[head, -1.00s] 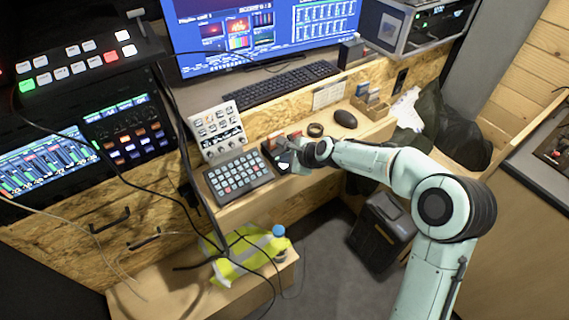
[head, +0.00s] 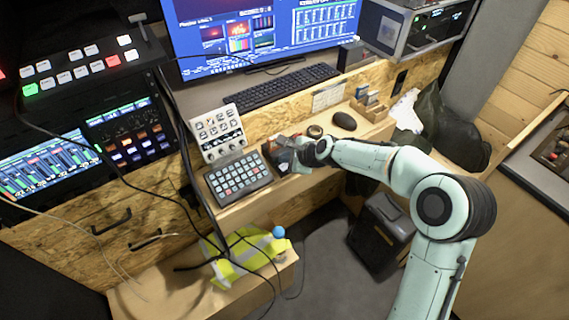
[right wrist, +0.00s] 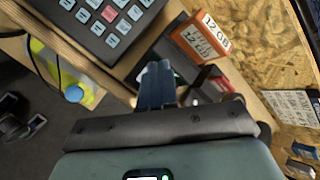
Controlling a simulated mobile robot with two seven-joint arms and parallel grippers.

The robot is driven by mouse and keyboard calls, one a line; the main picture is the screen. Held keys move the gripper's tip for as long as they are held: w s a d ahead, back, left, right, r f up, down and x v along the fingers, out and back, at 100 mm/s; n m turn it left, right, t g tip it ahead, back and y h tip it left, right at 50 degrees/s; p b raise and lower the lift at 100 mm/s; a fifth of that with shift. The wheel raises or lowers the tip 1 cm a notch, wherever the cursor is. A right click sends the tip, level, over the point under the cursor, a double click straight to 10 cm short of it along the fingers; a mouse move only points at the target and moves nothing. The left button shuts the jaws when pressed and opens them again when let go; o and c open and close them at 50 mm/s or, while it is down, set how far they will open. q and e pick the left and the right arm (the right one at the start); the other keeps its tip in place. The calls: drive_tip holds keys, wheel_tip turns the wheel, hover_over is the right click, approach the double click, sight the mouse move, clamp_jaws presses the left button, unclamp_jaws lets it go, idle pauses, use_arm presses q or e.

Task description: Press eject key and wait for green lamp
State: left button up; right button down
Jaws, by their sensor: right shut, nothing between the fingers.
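My right gripper (head: 284,145) is shut and empty, reaching over the small dark device (head: 270,146) on the desk, right of the grey keypad (head: 240,178). In the right wrist view the shut fingers (right wrist: 154,78) point at the device's near side. An orange block (right wrist: 199,38) with a white "12 GB" label stands beside them, and a dark and red part (right wrist: 218,84) lies to their right. A small green spot shows just right of the fingertips. The eject key is hidden or too small to make out, and I cannot tell whether the fingertips touch it. My left gripper is out of view.
A control panel (head: 218,132) stands behind the keypad. Loose cables hang at the left. A yellow vest (head: 238,262) lies on the lower bench.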

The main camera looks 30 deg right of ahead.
sight(286, 168)
wheel_tip(286, 168, up, 5)
drive_tip(key=p, duration=0.4)
idle(0.3)
idle(0.6)
